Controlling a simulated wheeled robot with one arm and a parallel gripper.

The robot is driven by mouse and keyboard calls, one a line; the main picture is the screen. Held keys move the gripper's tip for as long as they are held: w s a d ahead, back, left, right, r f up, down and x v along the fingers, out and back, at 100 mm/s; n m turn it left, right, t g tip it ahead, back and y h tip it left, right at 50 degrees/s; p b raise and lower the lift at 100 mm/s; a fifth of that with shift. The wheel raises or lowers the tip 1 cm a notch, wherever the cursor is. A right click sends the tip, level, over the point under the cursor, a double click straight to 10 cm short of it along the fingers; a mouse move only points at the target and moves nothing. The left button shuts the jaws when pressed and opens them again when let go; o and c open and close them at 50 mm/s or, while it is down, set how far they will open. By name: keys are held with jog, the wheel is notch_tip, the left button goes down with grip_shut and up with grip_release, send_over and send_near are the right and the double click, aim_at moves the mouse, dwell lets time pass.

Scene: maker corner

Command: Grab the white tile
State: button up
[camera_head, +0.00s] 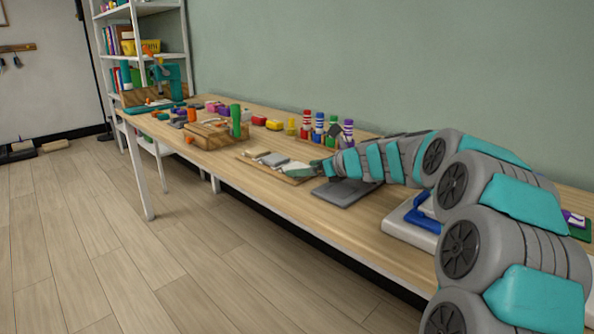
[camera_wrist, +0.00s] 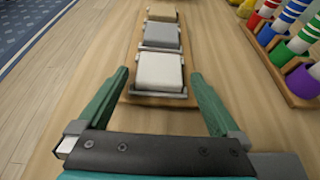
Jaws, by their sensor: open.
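The white tile (camera_wrist: 160,71) is the nearest of three tiles in a row on a wooden tray (camera_wrist: 150,101) in the wrist view. A grey tile (camera_wrist: 161,37) and a tan tile (camera_wrist: 162,13) lie beyond it. My gripper (camera_wrist: 160,75) is open and empty, with one green finger on either side of the white tile's near part and a gap on both sides. Whether the fingers are down at the tile's height is hard to tell. In the head view the white tile (camera_head: 296,168) shows just left of my gripper (camera_head: 317,168).
A wooden rack with coloured striped pegs (camera_wrist: 298,45) stands close on the right in the wrist view. A dark grey plate (camera_head: 343,191) lies under my arm. A wooden block with a green cylinder (camera_head: 235,121) stands farther left. Bare table lies left of the tray.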

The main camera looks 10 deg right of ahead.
jog(key=shift+w+a+f, duration=0.15)
jog(key=shift+w+a, duration=0.15)
jog(key=shift+w, duration=0.1)
jog(key=shift+c, duration=0.4)
jog(key=c, duration=1.2)
